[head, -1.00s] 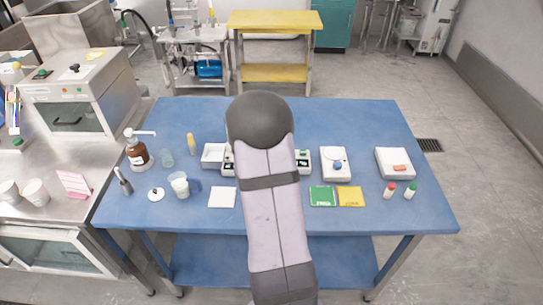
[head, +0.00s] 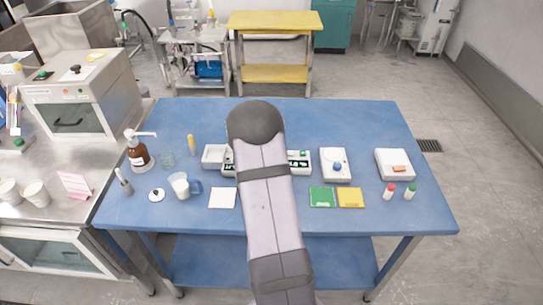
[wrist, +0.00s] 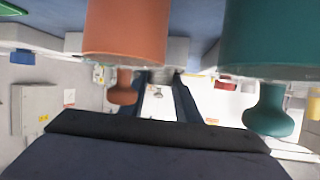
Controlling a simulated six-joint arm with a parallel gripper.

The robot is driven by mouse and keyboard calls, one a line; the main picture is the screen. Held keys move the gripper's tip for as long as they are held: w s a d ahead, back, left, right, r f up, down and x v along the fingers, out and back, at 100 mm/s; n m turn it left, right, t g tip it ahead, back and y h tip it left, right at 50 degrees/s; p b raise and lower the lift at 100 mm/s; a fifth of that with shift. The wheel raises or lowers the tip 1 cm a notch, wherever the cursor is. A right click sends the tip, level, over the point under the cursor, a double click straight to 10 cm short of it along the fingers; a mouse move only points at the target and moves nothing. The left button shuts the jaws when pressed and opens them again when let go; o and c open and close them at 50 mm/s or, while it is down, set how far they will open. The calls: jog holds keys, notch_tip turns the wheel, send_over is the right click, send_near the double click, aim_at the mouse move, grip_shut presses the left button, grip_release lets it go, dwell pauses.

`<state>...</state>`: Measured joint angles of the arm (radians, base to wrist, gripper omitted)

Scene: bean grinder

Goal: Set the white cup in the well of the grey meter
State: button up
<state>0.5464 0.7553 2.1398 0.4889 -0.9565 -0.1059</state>
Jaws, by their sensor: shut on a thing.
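My gripper (wrist: 163,88) shows in the wrist view as two dark fingers close together, with a small pale thing at their tips. I cannot make out its outline or say for sure that it is the white cup. In the head view my own arm hides my gripper. A white-and-green device (head: 299,157), perhaps the grey meter, lies at the middle of the table and is partly behind my arm; its well is not visible. A pale cup-like vessel (head: 179,184) stands on the left of the table.
An orange cylinder (wrist: 126,30) and a teal cylinder (wrist: 266,35) loom close in the wrist view, either side of the fingers. An open white box (head: 213,155), a white instrument (head: 335,164) and a brown pump bottle (head: 137,153) stand on the blue table (head: 350,118).

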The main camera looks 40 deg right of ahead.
jog(key=shift+f, duration=0.15)
jog(key=o, duration=1.1)
jog(key=shift+s, duration=0.1)
jog(key=shift+d, duration=0.1)
jog(key=b+v, duration=0.1)
jog(key=v, duration=1.1)
